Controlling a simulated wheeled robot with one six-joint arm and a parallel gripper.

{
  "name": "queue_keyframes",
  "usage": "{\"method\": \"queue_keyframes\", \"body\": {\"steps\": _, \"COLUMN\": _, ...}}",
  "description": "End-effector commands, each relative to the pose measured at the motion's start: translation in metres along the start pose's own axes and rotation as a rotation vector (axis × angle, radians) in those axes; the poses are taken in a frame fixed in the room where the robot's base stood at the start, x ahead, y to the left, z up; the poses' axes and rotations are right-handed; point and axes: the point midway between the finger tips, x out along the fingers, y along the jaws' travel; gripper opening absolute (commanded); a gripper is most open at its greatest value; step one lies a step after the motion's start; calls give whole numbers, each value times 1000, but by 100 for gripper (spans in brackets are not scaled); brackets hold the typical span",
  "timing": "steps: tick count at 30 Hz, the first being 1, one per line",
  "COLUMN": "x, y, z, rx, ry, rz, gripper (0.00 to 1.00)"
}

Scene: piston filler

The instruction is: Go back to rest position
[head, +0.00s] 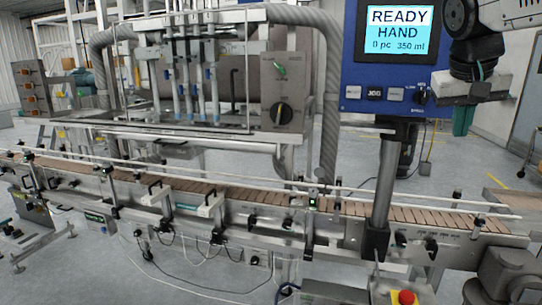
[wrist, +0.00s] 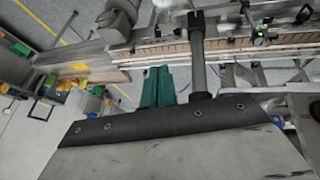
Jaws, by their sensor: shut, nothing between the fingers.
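My gripper (head: 463,120) hangs at the upper right of the head view, its green fingers pointing down and closed together with nothing between them. The green fingers also show in the wrist view (wrist: 158,87). My gripper is beside the blue control panel (head: 388,75), to its right and apart from its knobs. The panel's screen (head: 399,31) reads READY, HAND, 0 pc 350 ml.
The piston filler (head: 190,75) stands behind the conveyor (head: 240,197), which runs across the view with an empty-looking belt. A grey post (head: 384,190) carries the panel. A red button on a yellow base (head: 404,298) sits low in front. Floor shows at far right.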

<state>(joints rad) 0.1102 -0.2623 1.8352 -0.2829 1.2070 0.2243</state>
Motion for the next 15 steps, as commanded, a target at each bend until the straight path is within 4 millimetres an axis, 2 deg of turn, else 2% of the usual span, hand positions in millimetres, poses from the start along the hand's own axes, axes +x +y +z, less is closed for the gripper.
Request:
{"method": "queue_keyframes", "body": {"steps": 1, "x": 11, "y": -9, "z": 38, "rx": -43, "ry": -47, "rz": -31, "gripper": 0}}
{"method": "queue_keyframes", "body": {"steps": 9, "x": 63, "y": -49, "z": 228, "rx": -224, "ry": -252, "rz": -206, "gripper": 0}}
{"method": "queue_keyframes", "body": {"steps": 12, "x": 77, "y": -56, "z": 283, "rx": -247, "ry": -293, "rz": -249, "gripper": 0}}
{"method": "queue_keyframes", "body": {"steps": 15, "x": 82, "y": -59, "z": 311, "rx": -253, "ry": -297, "rz": -266, "gripper": 0}}
